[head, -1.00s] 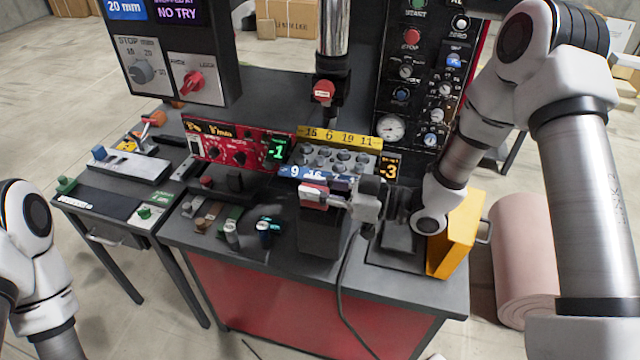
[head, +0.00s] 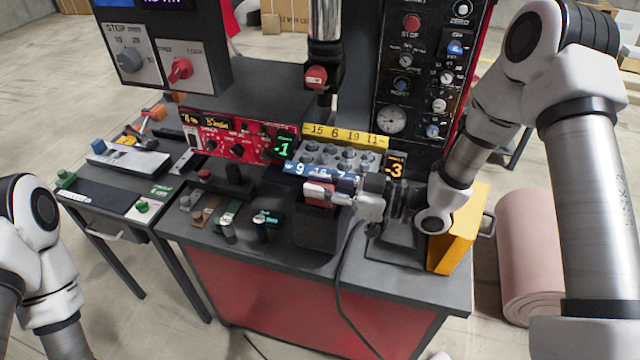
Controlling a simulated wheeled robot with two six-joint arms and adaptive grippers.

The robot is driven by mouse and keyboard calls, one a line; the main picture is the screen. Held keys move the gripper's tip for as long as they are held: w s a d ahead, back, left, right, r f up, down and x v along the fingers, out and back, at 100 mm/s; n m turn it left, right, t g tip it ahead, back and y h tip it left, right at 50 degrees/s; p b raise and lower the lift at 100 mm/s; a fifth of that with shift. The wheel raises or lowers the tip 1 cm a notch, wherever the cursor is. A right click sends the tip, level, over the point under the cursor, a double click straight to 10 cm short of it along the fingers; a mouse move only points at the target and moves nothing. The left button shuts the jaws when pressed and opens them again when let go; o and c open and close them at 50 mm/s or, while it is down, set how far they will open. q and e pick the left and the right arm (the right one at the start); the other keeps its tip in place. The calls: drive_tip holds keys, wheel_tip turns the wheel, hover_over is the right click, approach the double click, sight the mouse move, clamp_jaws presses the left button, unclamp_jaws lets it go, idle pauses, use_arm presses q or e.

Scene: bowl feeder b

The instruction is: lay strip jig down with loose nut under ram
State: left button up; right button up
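A grey block with several round studs or nuts (head: 325,155) stands mid-bench, between a yellow number strip (head: 345,136) and a blue one (head: 297,169). I cannot tell whether this is the strip jig. The ram (head: 324,55) hangs behind it, with a red tag (head: 316,77) at its lower end. My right gripper (head: 322,192) reaches left in front of the block, over a dark box (head: 316,233). Red shows at its fingertips, but I cannot tell whether it holds anything. No loose nut can be made out. My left arm shows at the left edge, its gripper out of view.
A red control panel (head: 222,143) stands left of the block. Small coloured pieces (head: 206,211) and two little cylinders lie on the front left of the bench. A yellow bin (head: 459,240) is at the right end, beside my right arm. A black cable hangs down the front.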

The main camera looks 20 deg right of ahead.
drive_tip(key=o, duration=0.4)
drive_tip(key=shift+a, duration=0.25)
drive_tip(key=shift+c, duration=0.2)
drive_tip(key=shift+d, duration=0.1)
